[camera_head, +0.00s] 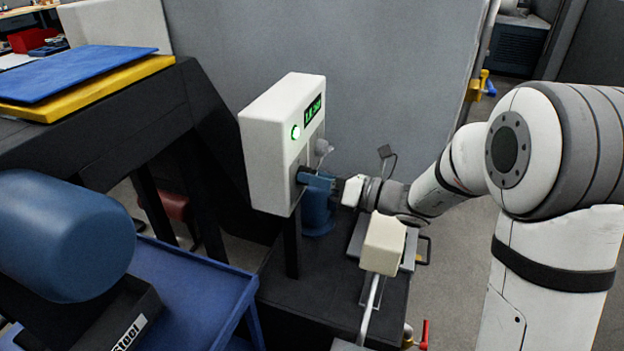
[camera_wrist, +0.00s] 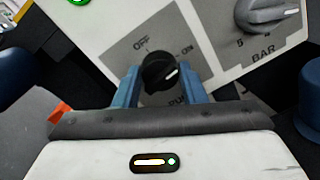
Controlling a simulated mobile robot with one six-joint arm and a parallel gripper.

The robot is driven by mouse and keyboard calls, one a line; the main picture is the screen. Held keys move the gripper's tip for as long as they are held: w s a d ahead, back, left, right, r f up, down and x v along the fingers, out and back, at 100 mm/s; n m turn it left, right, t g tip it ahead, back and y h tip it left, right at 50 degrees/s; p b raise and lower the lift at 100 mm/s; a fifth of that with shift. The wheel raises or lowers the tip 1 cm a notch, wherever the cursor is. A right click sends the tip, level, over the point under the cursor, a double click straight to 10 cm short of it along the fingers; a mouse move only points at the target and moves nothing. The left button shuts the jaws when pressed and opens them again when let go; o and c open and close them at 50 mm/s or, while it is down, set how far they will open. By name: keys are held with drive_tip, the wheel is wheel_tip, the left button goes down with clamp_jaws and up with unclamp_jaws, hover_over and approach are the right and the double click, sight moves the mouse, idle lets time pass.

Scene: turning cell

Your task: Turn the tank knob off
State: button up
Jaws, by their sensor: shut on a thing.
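A black round knob (camera_wrist: 158,70) sits on a grey plate marked OFF at its upper left and ON at its right. The white line on the knob points to the right and slightly up, toward the ON side. Lettering below it starts with "PU" and is partly hidden. My gripper (camera_wrist: 162,84) has its blue fingers on either side of this knob, shut on it. In the head view my gripper (camera_head: 317,182) is at the front face of the white control box (camera_head: 268,165), and the knob is mostly hidden there.
A grey knob (camera_wrist: 272,14) on a plate marked BAR is at the upper right in the wrist view. The box has a lit green button (camera_head: 296,132) and a green display (camera_head: 313,109). A blue tank (camera_head: 62,235) and a blue cart (camera_head: 195,290) are at the left.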

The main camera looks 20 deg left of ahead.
drive_tip(key=n+b, duration=1.1)
drive_tip(key=b, duration=0.1)
drive_tip(key=n+g+y+b, duration=0.1)
drive_tip(key=n+b, duration=0.5)
drive_tip(key=shift+w+d+f+n, duration=0.1)
drive_tip(key=shift+f+n, duration=0.2)
drive_tip(key=shift+f, duration=0.05)
drive_tip(key=shift+r, duration=0.1)
drive_tip(key=o, duration=1)
drive_tip(key=shift+r, duration=0.1)
drive_tip(key=d, duration=0.2)
drive_tip(key=d+p, duration=0.1)
drive_tip(key=d, duration=0.4)
drive_tip(key=shift+s+d+f+p, duration=0.3)
drive_tip(key=shift+s+d+f, duration=0.05)
drive_tip(key=shift+d, duration=0.05)
